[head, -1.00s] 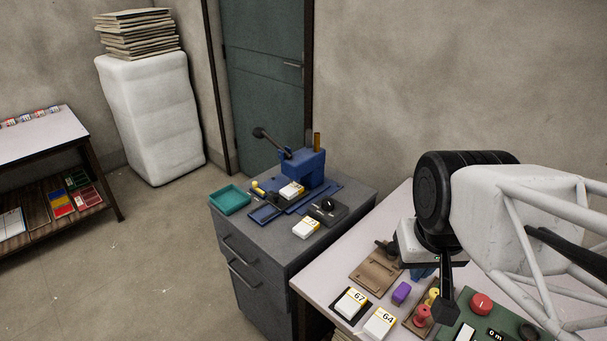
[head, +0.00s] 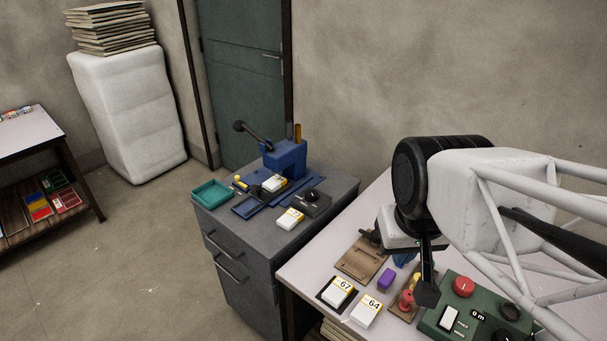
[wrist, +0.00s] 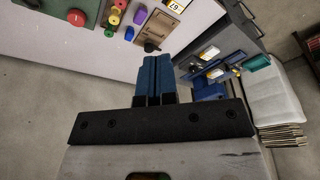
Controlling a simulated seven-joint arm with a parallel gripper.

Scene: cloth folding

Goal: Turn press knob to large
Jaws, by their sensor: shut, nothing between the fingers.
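A blue press (head: 285,158) with a long dark lever stands on a grey cabinet. A black round knob (head: 312,194) sits on a small dark box in front of it, to the right; I take it for the press knob. Its setting marks are too small to read. My gripper (head: 405,259) is above the white table, partly hidden behind my wrist, well to the right of the cabinet. In the wrist view its blue fingers (wrist: 157,78) are shut together and empty. The press also shows in the wrist view (wrist: 209,90), beyond the fingers.
The cabinet top also holds a teal tray (head: 212,194) and white cards (head: 289,218). The white table (head: 305,268) carries a brown board (head: 360,262), a purple block (head: 386,279), numbered cards and a green control panel (head: 462,310). Floor is clear left of the cabinet.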

